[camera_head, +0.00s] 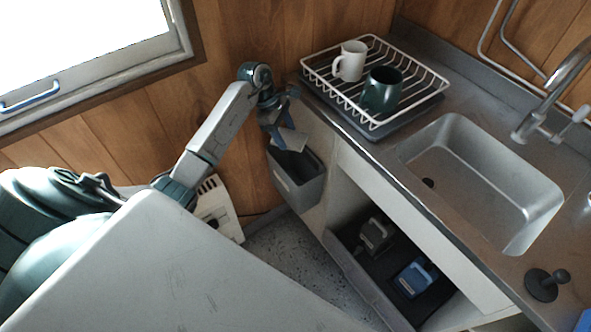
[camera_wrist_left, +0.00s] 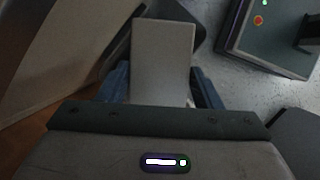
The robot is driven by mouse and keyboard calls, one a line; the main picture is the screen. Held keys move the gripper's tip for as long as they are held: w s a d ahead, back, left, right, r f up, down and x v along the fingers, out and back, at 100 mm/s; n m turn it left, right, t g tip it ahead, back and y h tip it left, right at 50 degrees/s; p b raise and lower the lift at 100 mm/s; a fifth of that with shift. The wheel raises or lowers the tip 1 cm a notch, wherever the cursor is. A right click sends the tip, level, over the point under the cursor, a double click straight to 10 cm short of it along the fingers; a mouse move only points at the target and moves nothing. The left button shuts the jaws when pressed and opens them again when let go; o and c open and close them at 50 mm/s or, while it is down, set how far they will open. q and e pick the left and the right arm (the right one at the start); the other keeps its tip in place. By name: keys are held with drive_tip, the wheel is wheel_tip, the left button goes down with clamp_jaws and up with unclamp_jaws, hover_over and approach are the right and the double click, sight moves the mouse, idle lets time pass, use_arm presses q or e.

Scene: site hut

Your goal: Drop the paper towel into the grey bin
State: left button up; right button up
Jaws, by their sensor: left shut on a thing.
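The paper towel (camera_head: 290,138) is a pale, flat folded piece. My left gripper (camera_head: 279,116) is shut on it and holds it over the opening of the grey bin (camera_head: 298,194), which hangs on the end of the sink cabinet. In the head view the towel's lower end is at the bin's mouth; I cannot tell whether it is below the rim. In the left wrist view, the towel (camera_wrist_left: 163,58) sticks out between the two blue fingers of my left gripper (camera_wrist_left: 160,90) and hides part of what is behind it. My right gripper is not in view.
Above the bin, a white dish rack (camera_head: 437,95) on the counter holds a white mug (camera_head: 349,61) and a dark green mug (camera_head: 381,91). A sink (camera_head: 470,185) is to the right. An open cabinet shelf below holds a blue container (camera_head: 415,278) and a dark one (camera_head: 376,235).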

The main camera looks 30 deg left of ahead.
use_arm(q)
wheel_tip(320, 180, down, 4)
drive_tip(key=shift+f+b, duration=0.1)
drive_tip(key=shift+b, duration=0.55)
drive_tip(key=shift+a+f, duration=0.1)
drive_tip(key=shift+f, duration=0.45)
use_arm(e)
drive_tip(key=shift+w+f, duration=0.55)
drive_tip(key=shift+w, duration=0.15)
use_arm(q)
drive_tip(key=o, duration=1)
drive_tip(key=w+b+v, duration=0.1)
drive_tip(key=b+v, duration=0.1)
drive_tip(key=v, duration=0.8)
drive_tip(key=shift+s+a+r, duration=0.2)
drive_tip(key=shift+s+r, duration=0.2)
drive_tip(key=shift+s, duration=0.1)
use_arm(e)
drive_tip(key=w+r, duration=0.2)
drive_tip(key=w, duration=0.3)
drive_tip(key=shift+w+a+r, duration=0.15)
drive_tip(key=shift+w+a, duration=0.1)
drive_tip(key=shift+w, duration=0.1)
use_arm(q)
drive_tip(key=shift+s+f, duration=0.1)
drive_tip(key=shift+f, duration=0.05)
